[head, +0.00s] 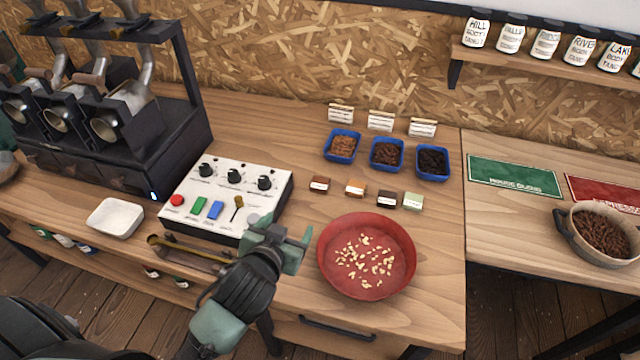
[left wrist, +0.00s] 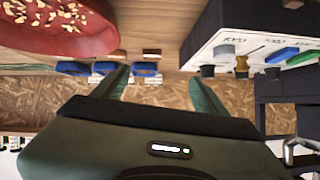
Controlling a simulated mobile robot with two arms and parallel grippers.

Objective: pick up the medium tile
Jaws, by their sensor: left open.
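Several small tiles stand in a row on the table in the head view: a reddish-brown one (head: 320,185), a tan-orange one (head: 355,188), a dark brown one (head: 386,200) and a pale green one (head: 413,201). Their labels are too small to read, so I cannot tell for sure which is medium. My left gripper (head: 289,232) is open and empty, above the table's front between the control box and the red bowl, apart from the tiles. In the left wrist view its fingers (left wrist: 160,82) are spread, with tiles beyond them upside down. My right gripper is out of view.
The red bowl (head: 366,256) with pale beans is in front of the tiles. The white control box (head: 228,197) is left of them. Blue trays of beans (head: 387,155) and small cards (head: 381,121) are behind. Bare wood lies around the tiles.

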